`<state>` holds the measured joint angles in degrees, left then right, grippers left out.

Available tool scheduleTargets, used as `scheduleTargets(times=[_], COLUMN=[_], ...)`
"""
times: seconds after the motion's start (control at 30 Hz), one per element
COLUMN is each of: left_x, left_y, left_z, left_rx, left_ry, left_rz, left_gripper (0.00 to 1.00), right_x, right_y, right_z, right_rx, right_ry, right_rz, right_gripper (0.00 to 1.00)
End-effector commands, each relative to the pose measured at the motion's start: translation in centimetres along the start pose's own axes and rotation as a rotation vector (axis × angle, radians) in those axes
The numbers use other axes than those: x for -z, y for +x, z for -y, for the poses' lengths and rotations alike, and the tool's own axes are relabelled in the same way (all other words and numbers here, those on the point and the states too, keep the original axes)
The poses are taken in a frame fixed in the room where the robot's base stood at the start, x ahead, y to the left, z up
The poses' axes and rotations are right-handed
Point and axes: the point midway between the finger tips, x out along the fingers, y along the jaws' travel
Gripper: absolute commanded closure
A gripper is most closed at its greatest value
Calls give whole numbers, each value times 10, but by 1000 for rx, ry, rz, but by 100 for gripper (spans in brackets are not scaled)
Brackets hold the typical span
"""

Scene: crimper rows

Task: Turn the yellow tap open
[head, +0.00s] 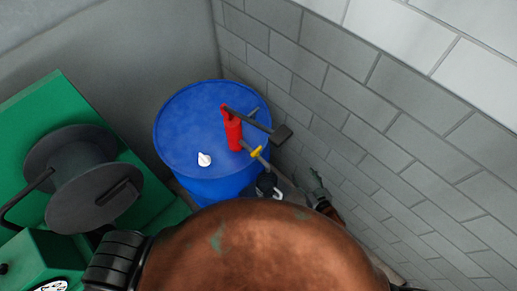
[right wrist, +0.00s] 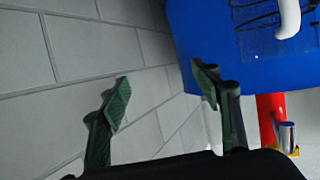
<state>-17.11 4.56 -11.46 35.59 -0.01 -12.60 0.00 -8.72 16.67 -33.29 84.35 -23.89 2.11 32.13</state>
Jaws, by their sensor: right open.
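The yellow tap (head: 257,151) is a small yellow piece on the grey spout of a red hand pump (head: 233,130). The pump stands on a blue barrel (head: 190,115). My right gripper (head: 316,180) is open and empty, to the right of and below the tap in the head view, close to the wall and apart from the tap. In the right wrist view its two green-padded fingers (right wrist: 163,90) are spread. A yellow bit (right wrist: 296,153) shows at the lower right there, partly behind a silver cylinder, beside the red pump body (right wrist: 267,112). My left gripper is not seen.
A grey block wall (head: 340,95) runs close along the right side. A white cap (head: 204,159) sits on the barrel top. A green machine with a dark reel (head: 95,205) stands at the left. The dark pump handle (head: 255,122) reaches toward the wall.

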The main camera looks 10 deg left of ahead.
Motion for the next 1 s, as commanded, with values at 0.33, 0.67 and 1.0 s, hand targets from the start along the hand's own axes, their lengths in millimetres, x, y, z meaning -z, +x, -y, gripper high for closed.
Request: scheduleTargets(times=[0.33,0.67,1.0], left_x=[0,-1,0], left_y=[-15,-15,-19], left_z=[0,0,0], left_rx=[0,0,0], left_ry=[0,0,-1], left_rz=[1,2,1], left_gripper=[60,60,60], right_x=[188,190,203], right_y=[-28,-35,-2], right_z=[94,149,171], right_rx=[226,420,440], right_ry=[-36,-63,-64], right_rz=[-299,-354,-359], right_gripper=[42,42,42])
